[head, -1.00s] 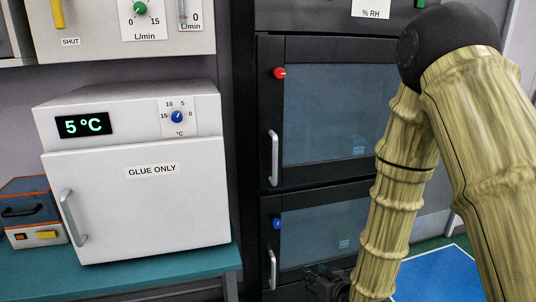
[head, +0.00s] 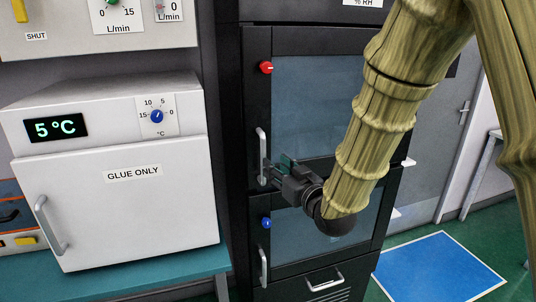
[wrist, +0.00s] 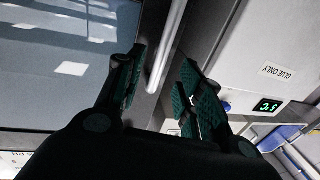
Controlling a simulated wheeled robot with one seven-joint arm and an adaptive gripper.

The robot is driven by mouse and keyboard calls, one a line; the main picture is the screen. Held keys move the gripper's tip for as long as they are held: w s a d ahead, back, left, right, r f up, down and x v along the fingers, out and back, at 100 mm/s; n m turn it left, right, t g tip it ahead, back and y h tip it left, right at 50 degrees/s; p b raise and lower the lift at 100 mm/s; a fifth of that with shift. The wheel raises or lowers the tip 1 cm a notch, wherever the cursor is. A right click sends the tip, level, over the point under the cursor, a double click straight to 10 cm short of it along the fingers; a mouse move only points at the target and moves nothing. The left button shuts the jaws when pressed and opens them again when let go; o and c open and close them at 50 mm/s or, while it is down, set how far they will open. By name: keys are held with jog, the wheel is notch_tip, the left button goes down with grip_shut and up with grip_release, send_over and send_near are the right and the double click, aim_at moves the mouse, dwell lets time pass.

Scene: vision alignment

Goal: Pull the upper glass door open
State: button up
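The upper glass door (head: 325,95) of the dark cabinet is shut, with a red knob (head: 266,67) at its upper left. Its silver vertical bar handle (head: 261,150) runs along the left edge. My gripper (head: 272,172) is at the lower part of this handle, and the arm covers part of the door's right side. In the wrist view, my gripper (wrist: 164,60) is open, its green-padded fingers on either side of the bar handle (wrist: 168,45). Gaps show between the bar and both fingers. The door glass (wrist: 65,60) is at left there.
The lower glass door (head: 290,250), with a blue knob (head: 266,223) and its own bar handle (head: 263,268), is below. A white fridge (head: 120,200) labelled GLUE ONLY stands close at left on a teal bench (head: 130,284). Floor with a blue mat (head: 440,270) is at right.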

jog(key=p, duration=0.3)
send_over(264, 179)
jog(key=w, duration=0.1)
jog(key=shift+w+a, duration=0.1)
